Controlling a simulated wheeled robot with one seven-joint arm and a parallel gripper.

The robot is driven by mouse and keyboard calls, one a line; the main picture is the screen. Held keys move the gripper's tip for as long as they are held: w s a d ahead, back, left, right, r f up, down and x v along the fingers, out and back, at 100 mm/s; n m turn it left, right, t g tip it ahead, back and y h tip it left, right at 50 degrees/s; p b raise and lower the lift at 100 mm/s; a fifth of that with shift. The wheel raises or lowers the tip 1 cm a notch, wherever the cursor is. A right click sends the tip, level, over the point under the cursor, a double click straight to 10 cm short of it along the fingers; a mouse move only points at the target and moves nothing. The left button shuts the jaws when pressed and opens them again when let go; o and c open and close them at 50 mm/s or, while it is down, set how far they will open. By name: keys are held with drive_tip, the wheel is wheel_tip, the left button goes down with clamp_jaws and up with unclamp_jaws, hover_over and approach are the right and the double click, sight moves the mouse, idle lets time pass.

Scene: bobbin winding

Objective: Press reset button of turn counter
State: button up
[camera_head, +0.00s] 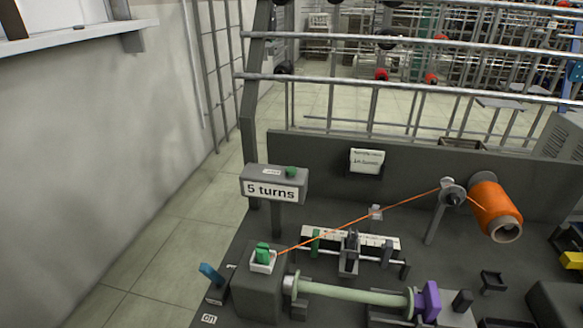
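The turn counter (260,185) is a grey box on a post at the left back of the bench, with a white label that reads "5 turns". A small green button (291,171) sits on its top right, beside a small white tag (271,171) with text too small to read. Nothing touches the button. My gripper is not in view.
An orange thread runs from an orange spool (495,208) at the right to a green piece in a white holder (263,262). A pale green rod (355,293) lies in front. A blue lever (211,273) stands at the left edge. Metal rails (400,85) stand behind. The space above the counter looks clear.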

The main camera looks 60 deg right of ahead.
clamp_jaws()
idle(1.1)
